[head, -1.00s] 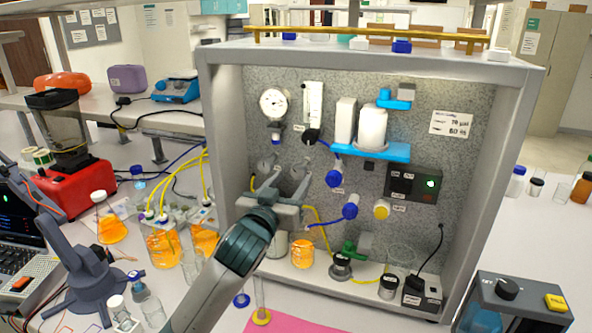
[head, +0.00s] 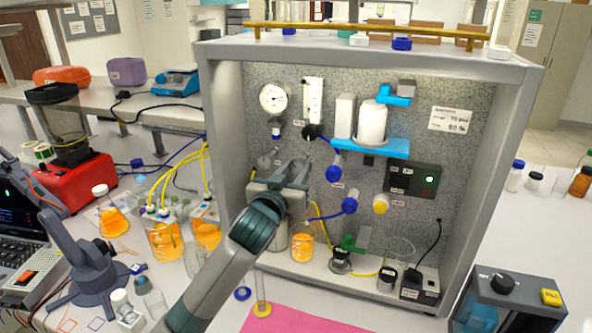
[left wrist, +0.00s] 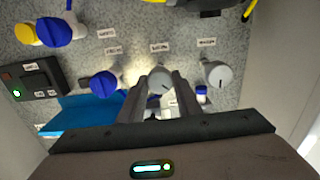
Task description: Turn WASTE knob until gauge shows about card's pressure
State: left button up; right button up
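The membrane rig panel (head: 335,218) stands upright inside a grey frame. A round white gauge (head: 273,98) is at its upper left; its needle is too small to read surely. A white card (head: 451,120) at the upper right seems to read 70 psi and 60 %. My left gripper (head: 296,172) is at the panel below the gauge. In the left wrist view its fingers (left wrist: 163,84) are closed in on both sides of a grey knob (left wrist: 158,80). A second grey knob (left wrist: 217,74) is beside it, free. Knob labels are too blurred to read. My right gripper is out of view.
Blue knobs (head: 334,173) and a yellow knob (head: 381,205) sit to the right of my gripper. A blue shelf (head: 372,148) holds white containers. Flasks with orange liquid (head: 165,243) and yellow tubes stand left of the frame. A pink mat (head: 290,321) lies in front.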

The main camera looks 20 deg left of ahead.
pick_arm(q)
jog(key=shift+n, duration=0.5)
jog(key=n+p, duration=0.1)
jog(key=n, duration=0.2)
jog(key=shift+n, duration=0.3)
jog(key=o, duration=1.1)
jog(key=shift+s, duration=0.15)
